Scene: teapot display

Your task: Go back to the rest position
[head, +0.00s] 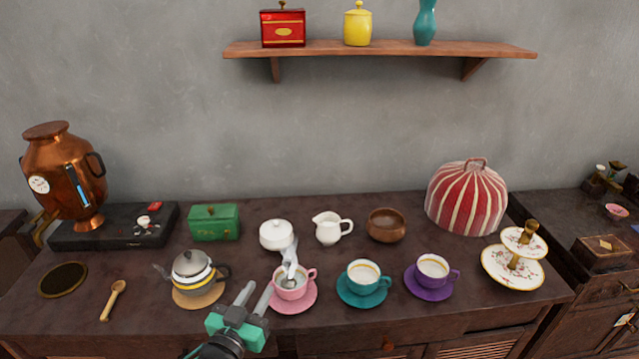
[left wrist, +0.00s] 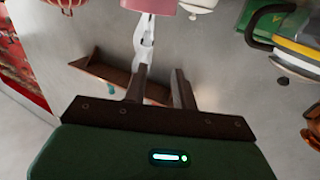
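My left gripper (head: 255,292) is in front of the pink cup (head: 292,284), at the table's front edge in the head view. Its two fingers stand apart with nothing between them; the left wrist view (left wrist: 160,78) shows the same gap. A pale, shiny spoon-like item (head: 290,258) stands in the pink cup and leans on its rim. It also shows in the left wrist view (left wrist: 143,42), beyond the fingers, below the pink cup (left wrist: 150,6). My right gripper is not in view.
A teapot (head: 192,267) stands left of the gripper, and a teal cup (head: 363,275) and purple cup (head: 432,270) stand to the right. A wooden spoon (head: 113,300) lies at the left. A copper urn (head: 64,170) and striped cosy (head: 467,196) stand farther back.

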